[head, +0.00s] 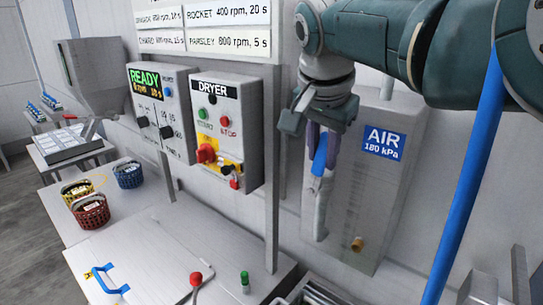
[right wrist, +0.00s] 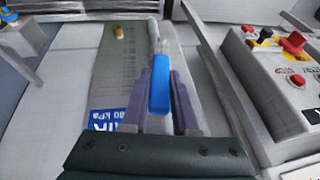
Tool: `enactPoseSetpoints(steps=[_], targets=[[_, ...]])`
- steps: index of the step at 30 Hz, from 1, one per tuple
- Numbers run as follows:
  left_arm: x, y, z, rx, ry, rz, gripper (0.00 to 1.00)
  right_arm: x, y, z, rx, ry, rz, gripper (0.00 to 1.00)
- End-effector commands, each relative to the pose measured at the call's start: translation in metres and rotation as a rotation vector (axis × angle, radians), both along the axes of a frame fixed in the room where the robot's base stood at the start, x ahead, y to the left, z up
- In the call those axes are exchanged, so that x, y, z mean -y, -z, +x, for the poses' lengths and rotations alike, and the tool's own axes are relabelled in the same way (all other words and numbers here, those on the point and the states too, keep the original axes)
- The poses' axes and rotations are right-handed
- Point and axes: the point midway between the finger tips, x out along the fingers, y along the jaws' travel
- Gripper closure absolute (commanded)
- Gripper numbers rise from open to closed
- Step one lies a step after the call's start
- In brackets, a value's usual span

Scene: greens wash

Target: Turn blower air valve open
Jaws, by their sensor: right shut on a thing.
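The blower air valve's blue handle (head: 320,157) sits on the front of the grey AIR panel (head: 350,205), which has a blue "AIR 180 kPa" label (head: 384,142). In the right wrist view the handle (right wrist: 160,88) runs lengthwise, between the two purple fingers. My right gripper (head: 321,150) reaches down from above and is shut on the handle. The handle points roughly along a clear or grey vertical pipe (head: 321,208) below it. The valve body is mostly hidden by the fingers. My left gripper is not in view.
The dryer box (head: 228,130) with red, yellow and green controls stands left of the AIR panel. A READY control box (head: 162,110) is farther left. A brass fitting (head: 357,244) sticks out low on the panel. Baskets (head: 90,211) stand on the table at left.

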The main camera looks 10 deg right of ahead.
Motion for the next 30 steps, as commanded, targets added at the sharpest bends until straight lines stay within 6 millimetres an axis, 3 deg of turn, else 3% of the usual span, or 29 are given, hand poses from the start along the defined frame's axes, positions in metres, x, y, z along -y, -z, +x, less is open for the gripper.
enactPoseSetpoints(steps=[18, 19, 26, 30], targets=[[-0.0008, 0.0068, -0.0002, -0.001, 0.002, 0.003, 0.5, 0.0011, 0.0022, -0.0008, -0.025, -0.001, -0.018, 1.0], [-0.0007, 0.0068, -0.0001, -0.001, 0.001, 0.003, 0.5, 0.0012, 0.0021, -0.0008, -0.025, -0.001, -0.018, 0.69], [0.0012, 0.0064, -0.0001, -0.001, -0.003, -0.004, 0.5, 0.001, 0.0013, -0.0009, -0.025, -0.001, -0.018, 0.44], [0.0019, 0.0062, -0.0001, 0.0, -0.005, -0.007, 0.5, 0.0009, 0.0009, -0.0008, -0.025, -0.001, -0.018, 0.43]])
